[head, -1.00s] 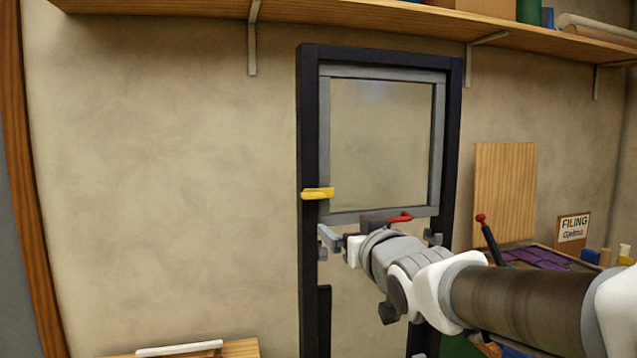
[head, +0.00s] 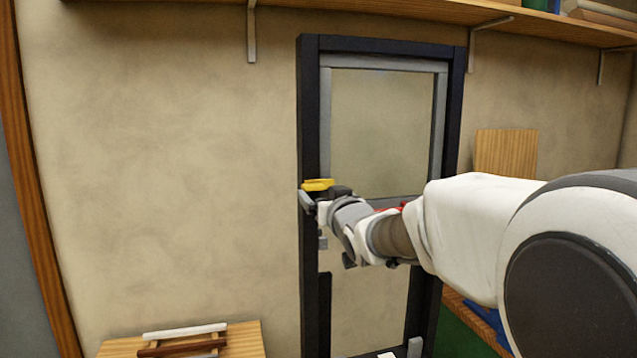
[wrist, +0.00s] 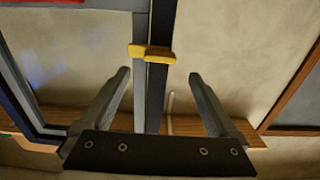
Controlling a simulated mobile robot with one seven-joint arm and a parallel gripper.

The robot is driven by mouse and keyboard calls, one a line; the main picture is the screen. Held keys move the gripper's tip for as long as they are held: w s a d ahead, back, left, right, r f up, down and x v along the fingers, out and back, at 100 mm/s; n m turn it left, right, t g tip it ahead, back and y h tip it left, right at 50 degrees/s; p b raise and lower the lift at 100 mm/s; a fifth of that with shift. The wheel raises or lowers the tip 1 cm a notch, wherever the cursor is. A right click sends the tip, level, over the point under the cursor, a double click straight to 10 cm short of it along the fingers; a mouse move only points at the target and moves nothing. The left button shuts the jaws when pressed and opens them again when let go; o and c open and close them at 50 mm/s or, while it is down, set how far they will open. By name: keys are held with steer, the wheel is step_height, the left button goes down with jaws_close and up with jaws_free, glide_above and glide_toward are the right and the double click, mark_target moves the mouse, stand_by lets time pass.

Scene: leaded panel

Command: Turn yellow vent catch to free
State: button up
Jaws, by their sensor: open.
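The yellow vent catch (head: 317,185) sits on the left upright of the dark frame (head: 310,110), lying roughly horizontal across it and toward the grey-edged pane. My gripper (head: 312,204) is just below the catch in the head view, its fingers partly hidden by the wrist. In the wrist view, the catch (wrist: 152,53) lies across the dark upright, just beyond and between the spread fingertips of my gripper (wrist: 158,76). The jaws are open and empty, and I see no contact with the catch.
A red handle (head: 388,209) shows partly behind my arm at the pane's lower edge. A wooden shelf (head: 380,18) with brackets runs above. A wooden board (head: 245,342) with white and brown bars is at lower left. The wall left of the frame is clear.

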mark_target(315, 187)
steer(key=p+x, duration=0.1)
steer(key=x, duration=0.5)
steer(key=shift+w+p, duration=0.2)
steer(key=shift+p, duration=0.2)
steer(key=c, duration=1.4)
steer(key=shift+f, duration=0.1)
